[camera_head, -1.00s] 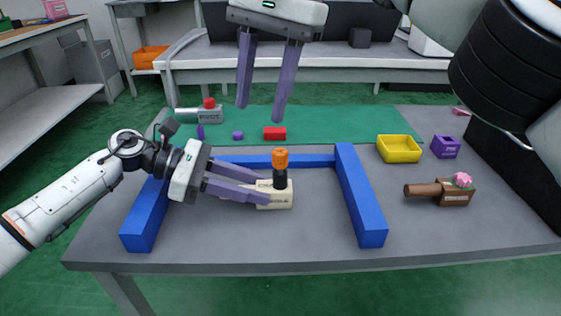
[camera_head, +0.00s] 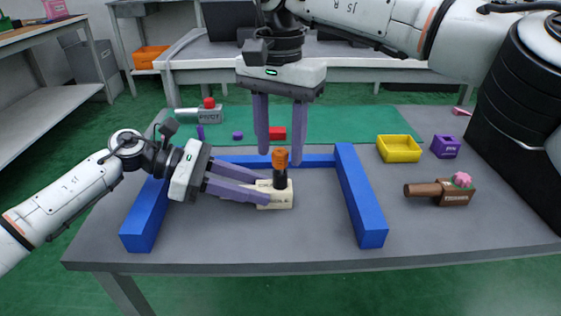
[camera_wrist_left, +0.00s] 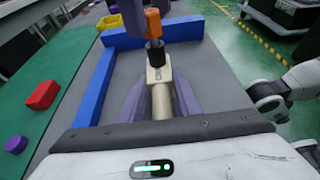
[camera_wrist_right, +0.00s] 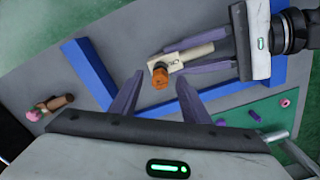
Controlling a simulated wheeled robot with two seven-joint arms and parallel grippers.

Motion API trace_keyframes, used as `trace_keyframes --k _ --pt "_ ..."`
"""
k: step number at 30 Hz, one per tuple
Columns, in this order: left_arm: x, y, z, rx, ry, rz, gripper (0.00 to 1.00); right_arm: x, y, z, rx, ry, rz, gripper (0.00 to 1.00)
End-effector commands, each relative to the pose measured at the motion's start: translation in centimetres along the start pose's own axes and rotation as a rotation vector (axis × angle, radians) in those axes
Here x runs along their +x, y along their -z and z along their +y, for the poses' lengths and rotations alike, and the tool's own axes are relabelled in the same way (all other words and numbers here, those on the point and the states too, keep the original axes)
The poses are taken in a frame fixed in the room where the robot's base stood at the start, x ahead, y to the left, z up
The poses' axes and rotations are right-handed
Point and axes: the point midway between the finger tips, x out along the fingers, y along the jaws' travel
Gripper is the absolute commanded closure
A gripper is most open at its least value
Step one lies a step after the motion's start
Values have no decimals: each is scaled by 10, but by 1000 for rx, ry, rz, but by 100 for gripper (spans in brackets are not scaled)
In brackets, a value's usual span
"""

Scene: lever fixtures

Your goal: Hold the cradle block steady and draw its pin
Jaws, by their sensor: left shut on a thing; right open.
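The cradle block (camera_head: 279,199) is a cream block lying on the grey table inside a blue frame. My left gripper (camera_head: 262,192) is shut on it from the left; in the left wrist view the block (camera_wrist_left: 160,98) lies between both fingers. The pin stands upright in the block, with an orange head (camera_head: 280,158) and a black collar (camera_head: 280,178). The orange head also shows in the right wrist view (camera_wrist_right: 160,76). My right gripper (camera_head: 281,158) points down, open, with its fingertips around or just behind the head's height; it touches nothing that I can make out.
The blue frame (camera_head: 361,200) borders the block on the left, back and right. A brown block with a pink knob (camera_head: 457,190), a yellow tray (camera_head: 399,149) and a purple box (camera_head: 445,147) stand at right. A grey pivot block (camera_head: 207,115) and red block (camera_head: 278,133) lie behind.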

Motion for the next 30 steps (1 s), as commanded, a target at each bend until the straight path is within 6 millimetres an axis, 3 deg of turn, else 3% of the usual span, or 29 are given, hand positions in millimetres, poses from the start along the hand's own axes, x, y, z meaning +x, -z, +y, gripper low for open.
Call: trace_keyframes --k 7,17,25,26,27,30 --pt "0 -1 0 1 -1 -1 96 19 0 0 -1 0 0 58" --pt "0 -1 0 1 -1 -1 96 22 0 0 0 0 -1 58" --pt "0 -1 0 0 -1 -1 96 22 0 0 0 0 0 100" --pt "0 -1 0 0 -1 -1 96 22 0 0 0 0 0 100" --pt "0 -1 0 0 -1 -1 96 22 0 0 0 1 0 87" --pt "0 -1 0 0 -1 -1 96 22 0 0 0 0 0 100"
